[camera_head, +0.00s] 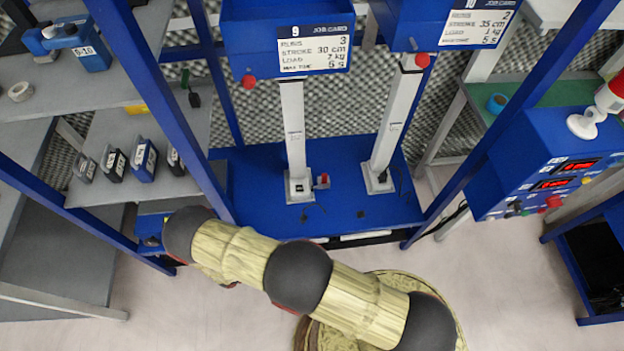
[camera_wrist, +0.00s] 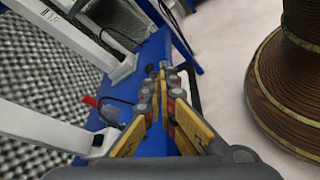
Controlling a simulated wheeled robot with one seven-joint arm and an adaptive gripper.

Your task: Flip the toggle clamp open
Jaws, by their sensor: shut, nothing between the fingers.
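A small red-handled piece (camera_head: 322,181), which looks like the toggle clamp, sits at the foot of the left white post on the blue base plate (camera_head: 345,215). In the wrist view a red tip (camera_wrist: 90,101) with dark metal beside it shows left of my gripper, next to a white post; it looks like the same clamp. Its exact lever position is too small to tell. My gripper (camera_wrist: 157,72) is shut and empty, over the blue plate and apart from the red tip. In the head view my gripper is hidden behind my arm.
Two white posts (camera_head: 294,130) (camera_head: 390,125) rise from the plate under blue boxes with job cards. Blue frame uprights (camera_head: 458,200) flank the plate. A shelf with several small blocks (camera_head: 145,158) stands left, a blue control box (camera_head: 550,160) right. Pale floor is clear in front.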

